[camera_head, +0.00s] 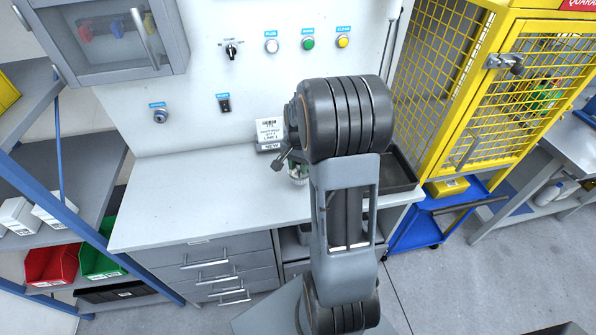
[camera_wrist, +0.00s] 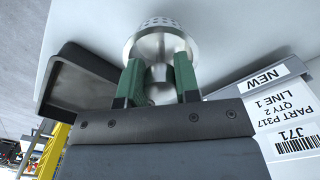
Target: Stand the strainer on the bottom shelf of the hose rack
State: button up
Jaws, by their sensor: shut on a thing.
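In the wrist view my gripper (camera_wrist: 158,85) has its two green-padded fingers closed on the strainer (camera_wrist: 160,45), a silvery metal piece with a perforated round end. The narrower part of the strainer sits between the fingers and the perforated end points away from my gripper. In the head view my arm hides most of the gripper; a small part of the strainer (camera_head: 298,175) seems to show just left of the arm, over the worktop. I cannot tell whether it touches the worktop. I cannot make out the hose rack for certain.
The pale worktop (camera_head: 180,195) is clear on its left. A label card (camera_head: 270,134) stands at its back, and a dark tray (camera_head: 400,172) lies at the right. A yellow mesh cage (camera_head: 430,100) and blue cart (camera_head: 415,228) stand right; shelving with bins (camera_head: 50,262) stands left.

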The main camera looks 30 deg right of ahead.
aim_at(298, 173)
jog(key=shift+w+a+f, duration=0.1)
jog(key=shift+w+f, duration=0.05)
jog(key=shift+f, duration=0.75)
jog(key=shift+w+f, duration=0.1)
jog(key=shift+f, duration=0.75)
jog(key=shift+f, duration=0.1)
jog(key=shift+f, duration=0.2)
jog(key=o, duration=1)
jog(key=shift+r, duration=0.1)
jog(key=shift+c, duration=0.2)
